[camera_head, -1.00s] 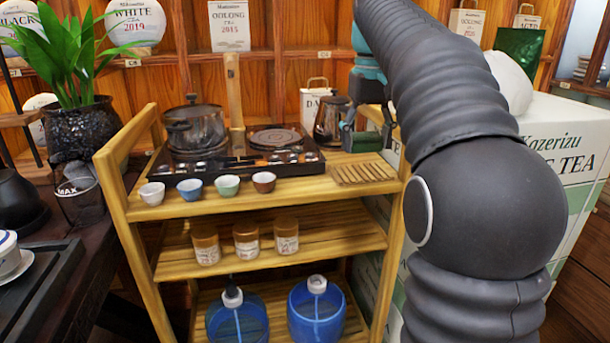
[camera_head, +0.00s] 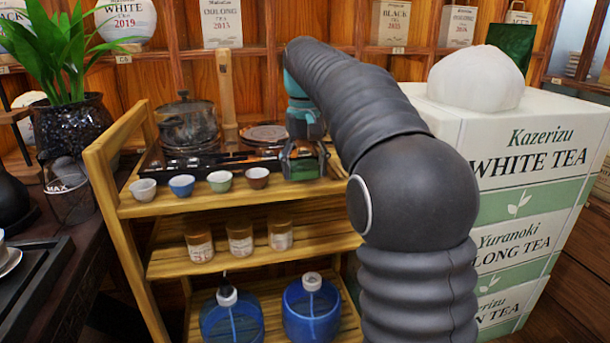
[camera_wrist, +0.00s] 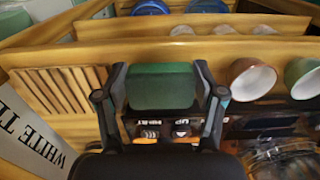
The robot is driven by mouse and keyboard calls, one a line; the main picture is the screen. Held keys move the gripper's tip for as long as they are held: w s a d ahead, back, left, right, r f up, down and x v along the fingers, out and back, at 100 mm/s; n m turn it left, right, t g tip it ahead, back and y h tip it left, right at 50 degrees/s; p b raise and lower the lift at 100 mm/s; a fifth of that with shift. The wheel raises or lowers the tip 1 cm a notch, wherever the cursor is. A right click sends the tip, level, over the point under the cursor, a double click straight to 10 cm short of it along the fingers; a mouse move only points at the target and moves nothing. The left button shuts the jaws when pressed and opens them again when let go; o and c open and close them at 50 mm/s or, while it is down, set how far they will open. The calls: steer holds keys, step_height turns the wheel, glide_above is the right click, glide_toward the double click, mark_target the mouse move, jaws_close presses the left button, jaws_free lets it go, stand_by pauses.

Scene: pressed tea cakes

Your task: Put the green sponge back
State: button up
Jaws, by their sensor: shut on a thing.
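The green sponge (camera_wrist: 162,90) sits between the two fingers of my gripper (camera_wrist: 161,75), and the fingers are shut on its sides. In the head view my gripper (camera_head: 304,160) is low over the right part of the cart's top shelf, near the right end of the dark tea tray (camera_head: 205,165). In the wrist view a slatted wooden rack (camera_wrist: 62,90) lies left of the sponge and appears empty. My arm mostly hides this rack in the head view.
Several small cups (camera_head: 220,181) line the front of the top shelf, left of my gripper. A glass pot (camera_head: 188,125) stands on the tray. Stacked tea boxes (camera_head: 530,160) stand close right of the cart. Jars (camera_head: 240,238) fill the middle shelf.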

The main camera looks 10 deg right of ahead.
mark_target(305, 167)
steer(key=shift+f, duration=0.6)
steer(key=shift+f, duration=0.15)
steer(key=o, duration=1.4)
steer(key=shift+o, duration=0.2)
step_height(305, 167, up, 11)
steer(key=shift+w+r+p, duration=0.1)
steer(key=shift+r+p, duration=0.1)
steer(key=shift+p, duration=0.55)
steer(key=shift+r, duration=0.45)
steer(key=shift+s, duration=0.2)
